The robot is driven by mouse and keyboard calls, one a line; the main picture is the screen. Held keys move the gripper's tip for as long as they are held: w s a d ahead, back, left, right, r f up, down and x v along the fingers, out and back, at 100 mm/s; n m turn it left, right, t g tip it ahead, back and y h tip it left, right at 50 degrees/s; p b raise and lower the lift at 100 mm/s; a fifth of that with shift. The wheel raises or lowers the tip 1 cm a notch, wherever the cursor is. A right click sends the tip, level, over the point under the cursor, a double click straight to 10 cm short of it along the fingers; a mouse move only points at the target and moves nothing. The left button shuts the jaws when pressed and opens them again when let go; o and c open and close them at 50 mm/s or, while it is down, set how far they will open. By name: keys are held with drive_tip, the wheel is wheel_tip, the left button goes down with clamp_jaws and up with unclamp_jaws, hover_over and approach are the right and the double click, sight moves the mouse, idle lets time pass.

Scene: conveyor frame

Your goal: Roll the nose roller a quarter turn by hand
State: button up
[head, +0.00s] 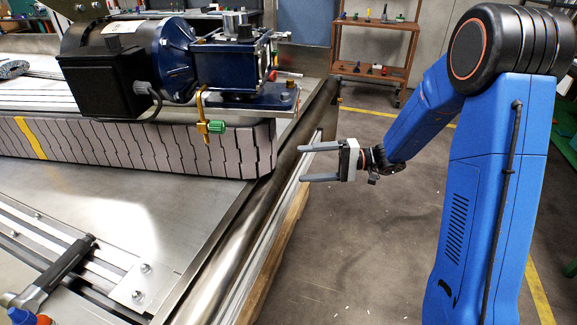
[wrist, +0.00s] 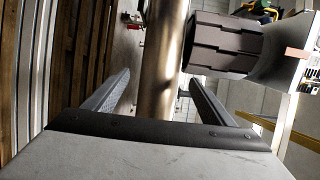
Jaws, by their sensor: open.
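The nose roller (head: 228,245) is a long, shiny bare-metal cylinder along the right end of the conveyor frame in the head view. In the wrist view the roller (wrist: 158,55) runs upright in the picture, between my two fingers. My gripper (head: 302,163) is open and empty, its grey fingers pointing left at the roller's outer side. In the wrist view my gripper (wrist: 161,78) shows a gap on each side of the roller. I cannot tell how far the fingertips reach over it.
A slatted grey belt (head: 130,145) with one yellow slat lies just left of the roller. Floor right of the frame is clear.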

sight(288, 165)
drive_tip(key=shift+s+a+f, duration=0.1)
drive_tip(key=shift+a, duration=1.5)
drive_tip(key=shift+s+a+f, duration=0.1)
drive_tip(key=shift+a, duration=1.45)
drive_tip(key=c, duration=1)
